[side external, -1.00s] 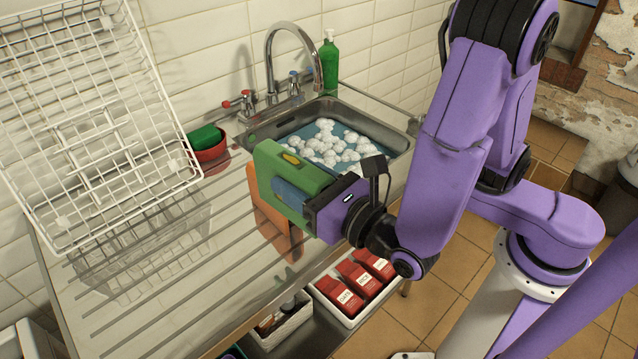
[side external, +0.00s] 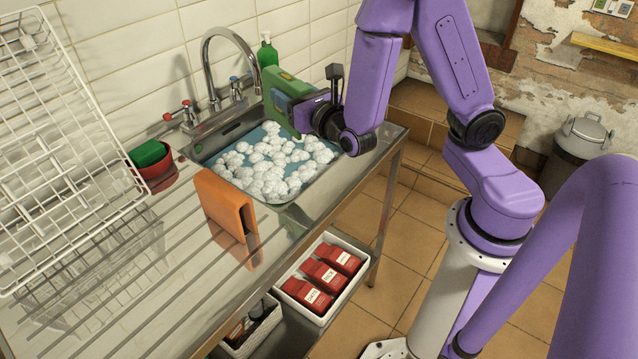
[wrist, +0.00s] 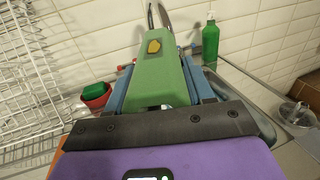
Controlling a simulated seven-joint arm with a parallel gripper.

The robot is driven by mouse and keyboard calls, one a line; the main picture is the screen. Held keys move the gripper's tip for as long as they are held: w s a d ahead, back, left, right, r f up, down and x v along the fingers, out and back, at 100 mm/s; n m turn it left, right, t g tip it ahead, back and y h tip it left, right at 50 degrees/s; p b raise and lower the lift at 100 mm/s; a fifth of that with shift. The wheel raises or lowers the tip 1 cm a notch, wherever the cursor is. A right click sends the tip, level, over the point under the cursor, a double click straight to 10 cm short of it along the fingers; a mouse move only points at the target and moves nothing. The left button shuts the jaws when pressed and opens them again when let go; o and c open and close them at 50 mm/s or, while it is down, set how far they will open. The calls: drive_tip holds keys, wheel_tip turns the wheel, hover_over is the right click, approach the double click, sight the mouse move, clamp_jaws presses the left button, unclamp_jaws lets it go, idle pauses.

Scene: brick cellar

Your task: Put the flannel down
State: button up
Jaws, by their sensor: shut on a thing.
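My gripper (side external: 279,104) has blue fingers, seen on both sides in the wrist view (wrist: 161,88). They are shut on a stiff-looking, folded green piece with a yellow oval patch, which I take for the flannel (side external: 289,85); it fills the space between the fingers in the wrist view (wrist: 160,75). In the side view the held piece appears in front of the sink's far right part, overlapping the foam; its height is unclear. A similarly folded orange piece (side external: 226,204) stands upright on the drainer near its front edge, apart from my gripper.
The steel sink (side external: 210,142) holds blue water and white foam. Behind it are the tap (side external: 207,62) and a green bottle (side external: 267,52). A red bowl (side external: 160,180) with a green sponge and a wire rack (side external: 70,150) stand left. The ribbed drainer (side external: 150,285) has bare room.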

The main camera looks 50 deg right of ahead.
drive_tip(key=s+a+f+n+y, duration=0.1)
drive_tip(key=s+a+n+y, duration=0.4)
drive_tip(key=a, duration=0.7)
drive_tip(key=s+a+n+y, duration=0.3)
drive_tip(key=s+a+y, duration=0.35)
drive_tip(key=a, duration=0.55)
drive_tip(key=shift+g, duration=0.4)
drive_tip(key=shift+w+a+f, duration=1.3)
drive_tip(key=shift+w+f, duration=0.55)
drive_tip(key=shift+f, duration=0.35)
drive_tip(key=shift+w+a+f, duration=1.35)
drive_tip(key=shift+w+f, duration=0.5)
drive_tip(key=shift+f, duration=0.3)
drive_tip(key=shift+w+a+f, duration=1.3)
drive_tip(key=shift+w+f, duration=0.55)
drive_tip(key=shift+f, duration=0.35)
drive_tip(key=shift+f, duration=0.1)
drive_tip(key=o, duration=1)
drive_tip(key=shift+o, duration=0.2)
